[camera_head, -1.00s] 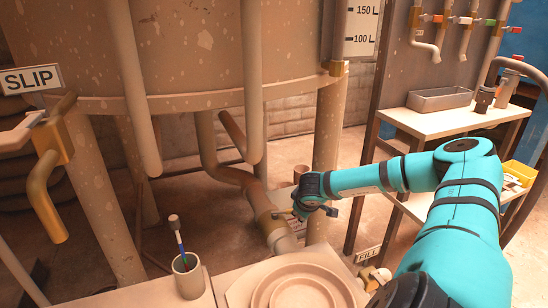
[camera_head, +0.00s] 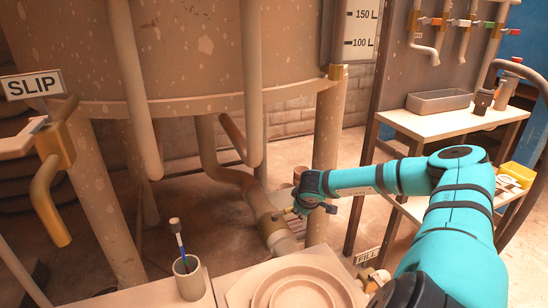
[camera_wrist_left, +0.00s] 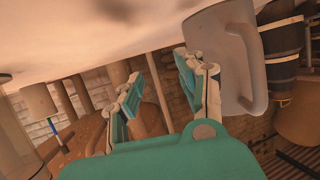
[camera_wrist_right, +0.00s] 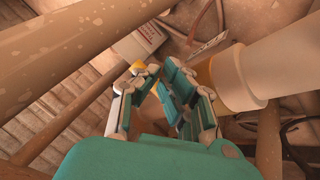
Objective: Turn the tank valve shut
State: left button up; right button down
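The tank valve (camera_head: 272,228) sits on the pipe curving down under the big speckled tank (camera_head: 200,50). A small lever (camera_head: 287,211) sticks out of its right side. My right gripper (camera_head: 308,210) is right beside this lever; contact is unclear. In the right wrist view its fingertips (camera_wrist_right: 154,72) come together, with brass-coloured parts behind them; anything held between them is hidden. My left gripper (camera_wrist_left: 160,82) shows only in the left wrist view; its fingers are apart and empty.
A SLIP valve with a brass spout (camera_head: 48,190) stands at left. A cup with a brush (camera_head: 188,276) and a round plate (camera_head: 300,288) are on the front bench. A FILL tap (camera_head: 373,279) is at its right. A side table (camera_head: 450,122) holds a metal tray.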

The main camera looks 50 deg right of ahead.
jog(key=shift+w+r, duration=0.1)
jog(key=shift+r, duration=0.15)
jog(key=v, duration=1.1)
jog(key=shift+s+a+r, duration=0.2)
jog(key=shift+s, duration=0.05)
